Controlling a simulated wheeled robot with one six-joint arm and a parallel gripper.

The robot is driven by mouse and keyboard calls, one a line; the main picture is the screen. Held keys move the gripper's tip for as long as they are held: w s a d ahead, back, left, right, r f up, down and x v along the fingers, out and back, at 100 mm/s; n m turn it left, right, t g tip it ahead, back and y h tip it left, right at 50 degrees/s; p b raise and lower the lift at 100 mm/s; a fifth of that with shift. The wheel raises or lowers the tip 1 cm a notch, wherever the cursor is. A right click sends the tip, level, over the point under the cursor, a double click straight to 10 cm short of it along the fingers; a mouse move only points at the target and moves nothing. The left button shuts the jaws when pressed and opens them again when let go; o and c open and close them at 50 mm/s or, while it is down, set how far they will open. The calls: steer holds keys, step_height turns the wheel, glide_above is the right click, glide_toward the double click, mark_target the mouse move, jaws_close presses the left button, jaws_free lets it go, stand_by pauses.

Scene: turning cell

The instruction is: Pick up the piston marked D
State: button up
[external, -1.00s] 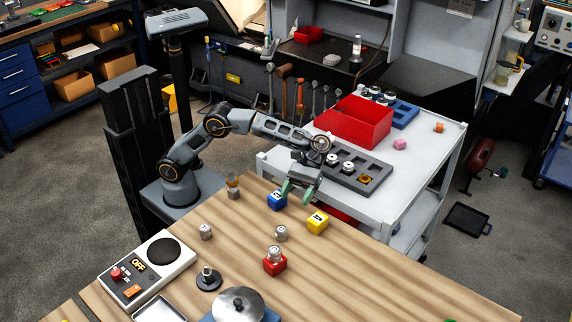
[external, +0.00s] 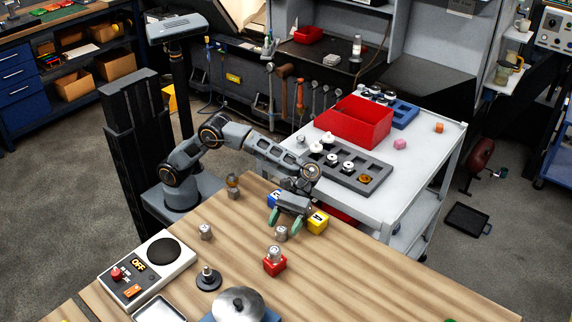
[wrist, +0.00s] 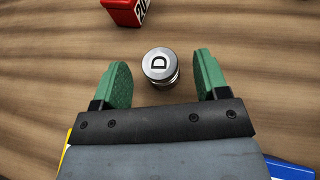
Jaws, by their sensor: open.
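The piston marked D (wrist: 160,66) is a small silver cylinder with a black D on its top, standing upright on the wooden table. In the external view the piston (external: 281,234) stands just by my fingertips. My gripper (wrist: 160,82) is open, with its green fingers to the left and right of the piston and a gap on both sides. In the external view my gripper (external: 284,221) is low over the table. Whether the fingers are at the piston's height is hard to tell.
A red block (external: 275,267) with a silver piece on it stands in front. A blue block (external: 275,199) and a yellow block (external: 317,224) flank my gripper. Other silver pieces (external: 206,232) stand to the left. The table right of the red block is clear.

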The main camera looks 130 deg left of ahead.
mark_target(278, 235)
steer(key=x, duration=0.4)
steer(key=shift+b, duration=0.3)
steer(key=c, duration=1.1)
